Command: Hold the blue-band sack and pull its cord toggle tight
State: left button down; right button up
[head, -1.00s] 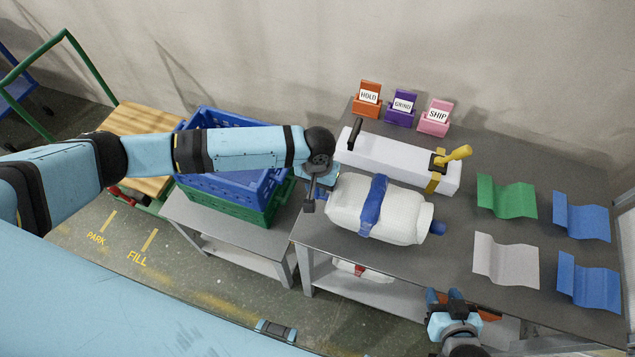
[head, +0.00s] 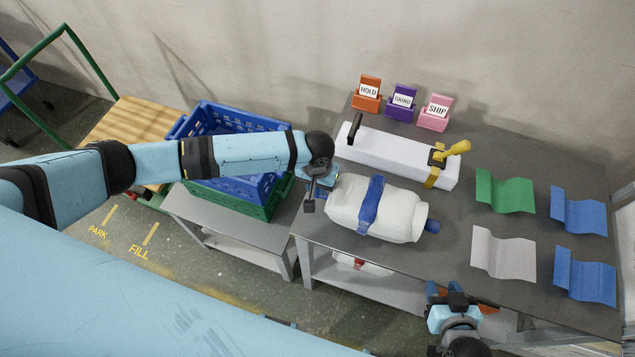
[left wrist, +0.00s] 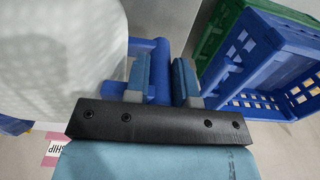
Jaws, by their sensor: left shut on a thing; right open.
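The white sack (head: 405,217) with a blue band (head: 372,205) lies on its side on the grey table. A blue knob, possibly the cord toggle (head: 433,227), sticks out of its right end. My left gripper (head: 313,190) is at the sack's left end. In the left wrist view the left gripper (left wrist: 163,80) is shut on a blue end piece (left wrist: 148,50) beside the sack's white body (left wrist: 60,55). Its exact hold is partly hidden. My right gripper (head: 455,293) is open and empty near the table's front edge, below and apart from the blue knob.
A white block with a yellow clamp (head: 400,158) lies behind the sack. Orange, purple and pink label holders (head: 402,102) stand at the back. Corrugated sheets (head: 505,190) cover the right side. Blue and green crates (head: 225,120) stand left on a lower table.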

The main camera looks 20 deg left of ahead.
aim_at(437, 224)
jog(key=shift+r+p, duration=1.2)
jog(key=shift+r, duration=0.1)
dwell(1.7)
dwell(0.5)
jog(key=o, duration=0.3)
jog(key=shift+o, duration=0.2)
jog(key=w+f+n+g, duration=0.1)
jog(key=w, duration=0.1)
jog(key=w+f+n+g, duration=0.1)
jog(key=w, duration=0.1)
jog(key=w+f+n+g, duration=0.1)
jog(key=w, duration=0.2)
jog(key=shift+w+g, duration=0.1)
jog(key=shift+g, duration=0.3)
jog(key=w+n+g, duration=0.2)
jog(key=w+n, duration=0.1)
jog(key=w, duration=0.1)
jog(key=shift+r+y, duration=0.1)
jog(key=shift+y, duration=0.3)
jog(key=w+d+r+n+g, duration=0.1)
jog(key=w+r+n+g, duration=0.6)
jog(key=r+n, duration=0.1)
jog(key=shift+y, duration=0.3)
jog(key=x, duration=1.1)
jog(key=shift+s+f, duration=0.1)
jog(key=shift+f, duration=0.3)
